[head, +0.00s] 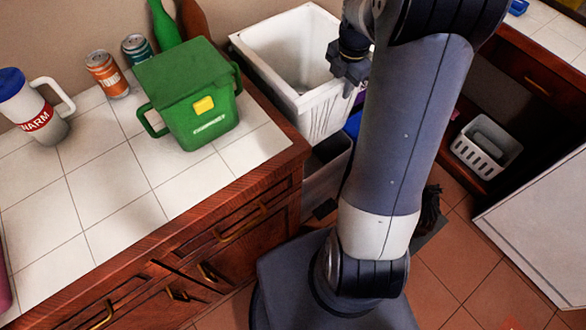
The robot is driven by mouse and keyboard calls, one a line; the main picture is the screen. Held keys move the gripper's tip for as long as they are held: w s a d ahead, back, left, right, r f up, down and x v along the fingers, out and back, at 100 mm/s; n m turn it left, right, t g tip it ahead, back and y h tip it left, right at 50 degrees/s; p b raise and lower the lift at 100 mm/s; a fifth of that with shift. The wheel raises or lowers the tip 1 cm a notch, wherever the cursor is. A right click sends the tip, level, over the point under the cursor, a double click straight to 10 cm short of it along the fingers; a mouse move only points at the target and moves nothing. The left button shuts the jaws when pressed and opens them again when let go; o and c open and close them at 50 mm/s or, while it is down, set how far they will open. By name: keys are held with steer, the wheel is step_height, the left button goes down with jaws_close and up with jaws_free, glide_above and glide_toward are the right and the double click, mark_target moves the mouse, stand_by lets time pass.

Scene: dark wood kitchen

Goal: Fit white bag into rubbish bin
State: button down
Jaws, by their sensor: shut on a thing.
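The white bag (258,62) is open-topped and box-shaped, with creases down its near right side, and stands beyond the counter's far right corner. My gripper (348,84) is at the bag's right rim and is shut on it. The fingertips are small and dark against the rim. A grey rubbish bin (325,172) shows below the bag's near corner. The counter and my arm hide much of the bin, so I cannot tell how far the bag sits inside it.
The tiled counter (105,190) holds a green lidded container (185,85), two cans (107,73), a green bottle (165,22) and a white mug (42,118). A white basket (486,147) sits on a low shelf at right. Tiled floor (450,285) is open at lower right.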

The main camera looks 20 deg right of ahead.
steer(key=shift+f+b, duration=0.35)
steer(key=shift+f, duration=0.35)
steer(key=b, duration=2.1)
glide_above(327, 166)
step_height(327, 166, down, 21)
steer(key=f+b, duration=0.2)
steer(key=f, duration=0.4)
steer(key=f+b, duration=0.1)
steer(key=f, duration=0.4)
steer(key=w+f+b, duration=0.1)
steer(key=f+b, duration=0.1)
steer(key=f, duration=0.4)
steer(key=shift+d+f+b, duration=0.3)
steer(key=shift+d+b, duration=0.05)
steer(key=shift+s+f, duration=0.1)
steer(key=shift+f, duration=0.15)
steer(key=c, duration=1.2)
jaws_free()
steer(key=shift+c, duration=0.2)
